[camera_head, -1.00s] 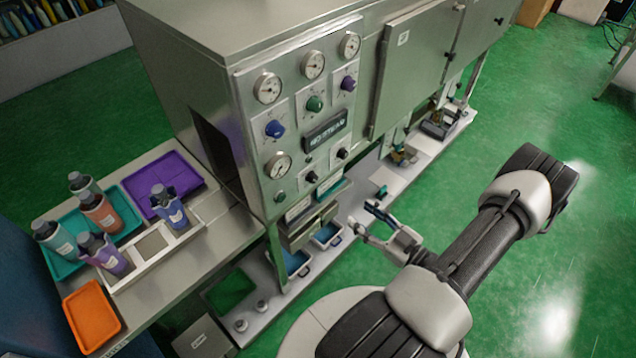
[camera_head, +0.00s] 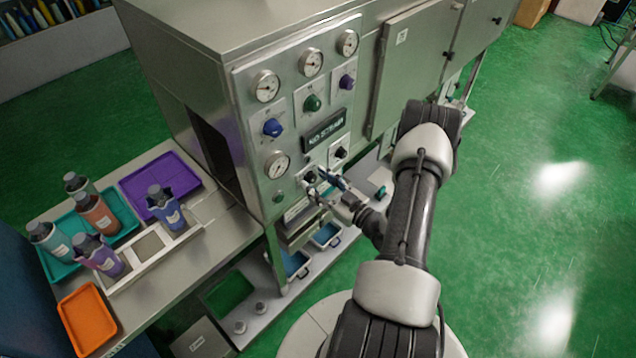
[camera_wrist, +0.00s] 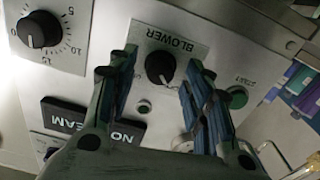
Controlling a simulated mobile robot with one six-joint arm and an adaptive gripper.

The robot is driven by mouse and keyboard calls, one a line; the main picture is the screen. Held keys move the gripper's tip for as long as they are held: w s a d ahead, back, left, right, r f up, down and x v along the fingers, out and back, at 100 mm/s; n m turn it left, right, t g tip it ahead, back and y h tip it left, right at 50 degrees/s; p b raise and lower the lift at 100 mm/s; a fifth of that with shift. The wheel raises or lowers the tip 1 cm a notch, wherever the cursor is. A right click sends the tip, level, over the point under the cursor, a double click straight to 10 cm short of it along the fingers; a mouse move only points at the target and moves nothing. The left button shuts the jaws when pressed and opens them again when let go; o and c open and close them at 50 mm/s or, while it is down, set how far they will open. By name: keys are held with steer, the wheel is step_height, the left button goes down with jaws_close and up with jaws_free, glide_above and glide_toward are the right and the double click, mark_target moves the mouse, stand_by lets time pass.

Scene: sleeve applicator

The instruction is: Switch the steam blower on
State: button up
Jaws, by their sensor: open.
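The steam blower knob, black with a white pointer on a plate labelled BLOWER, shows upside down in the wrist view (camera_wrist: 160,68). In the head view the knob (camera_head: 310,176) is low on the machine's front panel. My gripper (camera_head: 322,184) is open in front of it. In the wrist view my gripper (camera_wrist: 158,75) has one finger on either side of the knob. I cannot tell whether either finger touches it. A black display reading NO STEAM (camera_head: 326,131) sits above the knob; it also shows in the wrist view (camera_wrist: 95,125).
A second black knob with a numbered dial (camera_wrist: 38,30) is beside the blower knob. A green button (camera_wrist: 237,97) is on its other side. Gauges (camera_head: 267,86) and coloured knobs (camera_head: 312,102) are higher on the panel. A bench with bottles and trays (camera_head: 180,262) stands left.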

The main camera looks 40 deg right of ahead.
steer(key=shift+c, duration=0.5)
steer(key=c, duration=1)
